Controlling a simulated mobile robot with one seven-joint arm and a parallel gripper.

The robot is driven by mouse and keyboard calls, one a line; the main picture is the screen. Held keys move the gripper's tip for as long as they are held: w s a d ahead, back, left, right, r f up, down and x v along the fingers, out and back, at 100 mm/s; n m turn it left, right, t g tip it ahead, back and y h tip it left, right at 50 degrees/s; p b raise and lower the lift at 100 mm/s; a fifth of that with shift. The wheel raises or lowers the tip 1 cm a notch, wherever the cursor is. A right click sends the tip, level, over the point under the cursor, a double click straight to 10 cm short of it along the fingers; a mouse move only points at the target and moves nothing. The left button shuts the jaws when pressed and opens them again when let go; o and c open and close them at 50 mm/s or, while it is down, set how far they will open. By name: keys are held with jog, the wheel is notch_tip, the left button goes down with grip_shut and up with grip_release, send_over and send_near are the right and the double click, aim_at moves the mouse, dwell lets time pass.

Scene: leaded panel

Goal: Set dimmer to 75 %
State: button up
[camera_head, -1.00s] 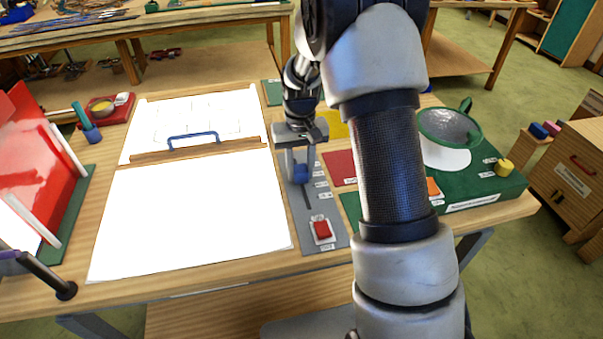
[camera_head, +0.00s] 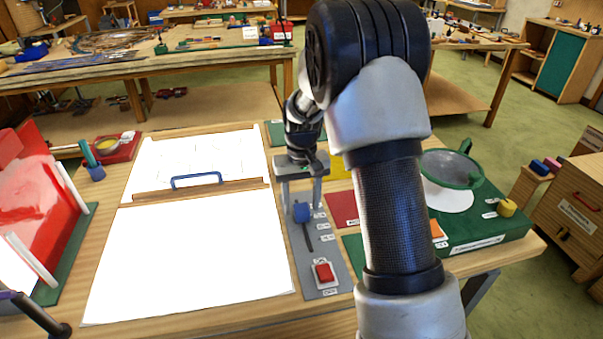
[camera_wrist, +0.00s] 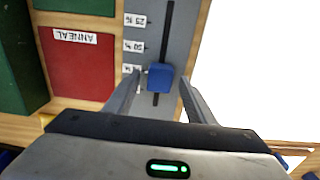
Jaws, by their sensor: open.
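The dimmer is a grey strip (camera_head: 318,262) with a dark slot (camera_head: 308,238) and a blue slider knob (camera_head: 302,212). In the wrist view the knob (camera_wrist: 160,77) stands beside the third label (camera_wrist: 131,69), partly hidden and unreadable, past "50 %" (camera_wrist: 134,46) and "25 %" (camera_wrist: 138,19). My gripper (camera_wrist: 160,88) is open, one finger on each side of the knob, with visible gaps. In the head view my gripper (camera_head: 301,194) is just above and behind the knob; whether its tips reach knob height is unclear.
A red button (camera_head: 323,272) sits at the strip's near end. A red "ANNEAL" pad (camera_wrist: 75,62) is beside the strip. A green base with a bowl-like dish (camera_head: 452,168) stands right of my arm.

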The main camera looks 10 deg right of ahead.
aim_at(302, 208)
notch_tip(302, 208, up, 16)
jog(key=shift+f+p, duration=0.25)
jog(key=shift+p, duration=0.2)
jog(key=shift+r, duration=0.1)
jog(key=s+r+t+p, duration=0.45)
jog(key=s+r, duration=0.95)
jog(key=s, duration=0.5)
jog(key=s+t+p, duration=0.1)
jog(key=s, duration=0.7)
jog(key=shift+f, duration=0.3)
jog(key=shift+s, duration=0.1)
